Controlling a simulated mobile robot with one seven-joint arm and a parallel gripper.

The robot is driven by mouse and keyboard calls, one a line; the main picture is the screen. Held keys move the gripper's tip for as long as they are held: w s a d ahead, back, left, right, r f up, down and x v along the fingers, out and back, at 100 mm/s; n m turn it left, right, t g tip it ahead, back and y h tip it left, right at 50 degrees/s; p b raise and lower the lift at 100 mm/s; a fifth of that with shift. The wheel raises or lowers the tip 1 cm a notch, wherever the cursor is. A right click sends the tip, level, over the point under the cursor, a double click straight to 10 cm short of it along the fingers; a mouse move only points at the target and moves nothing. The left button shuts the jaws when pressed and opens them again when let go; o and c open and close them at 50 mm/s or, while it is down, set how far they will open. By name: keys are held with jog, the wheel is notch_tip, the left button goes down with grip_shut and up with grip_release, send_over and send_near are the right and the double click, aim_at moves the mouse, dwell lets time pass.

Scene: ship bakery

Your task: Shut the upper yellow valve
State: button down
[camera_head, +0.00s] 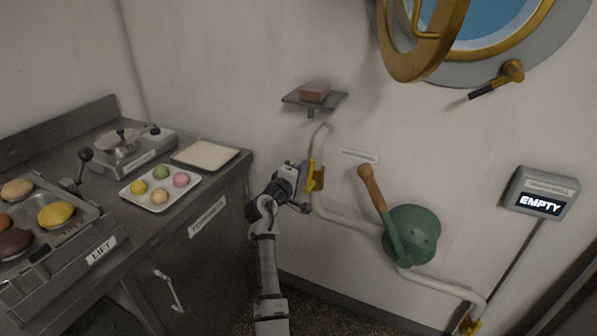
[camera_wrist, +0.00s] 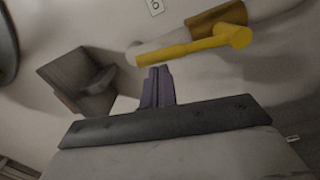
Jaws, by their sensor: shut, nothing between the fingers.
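The upper yellow valve (camera_head: 318,180) sits on the white wall pipe, below the small shelf. In the wrist view its yellow lever (camera_wrist: 190,48) runs from a pivot at the right to a free end at the left, roughly along the pipe, with a brass-coloured body behind it. My gripper (camera_head: 305,180) is beside the valve, on its left, and partly hides it. In the wrist view the purple fingers (camera_wrist: 158,84) are shut and empty. Their tips lie just below the lever near its free end; I cannot tell whether they touch it.
A wall shelf (camera_head: 290,98) with a brown block is above the valve. A green pump (camera_head: 412,235) with a wooden handle stands right of it. A lower yellow valve (camera_head: 468,326) is at bottom right. A display (camera_head: 540,203) reads EMPTY. The counter (camera_head: 222,172) is at left.

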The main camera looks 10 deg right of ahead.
jog(key=s+d+f+m+y+b, duration=0.1)
jog(key=s+d+f+m+b, duration=0.4)
jog(key=m+b, duration=0.9)
jog(key=d+f, duration=0.2)
jog(key=d, duration=0.1)
jog(key=shift+d+f, duration=0.2)
jog(key=shift+d, duration=0.05)
jog(key=shift+s+f+b, duration=0.1)
jog(key=shift+b, duration=0.2)
jog(key=s+a+r+p, duration=0.2)
jog(key=s+a+r, duration=0.2)
jog(key=s, duration=0.5)
jog(key=shift+a+r, duration=0.3)
jog(key=shift+a, duration=0.55)
jog(key=shift+s, duration=0.1)
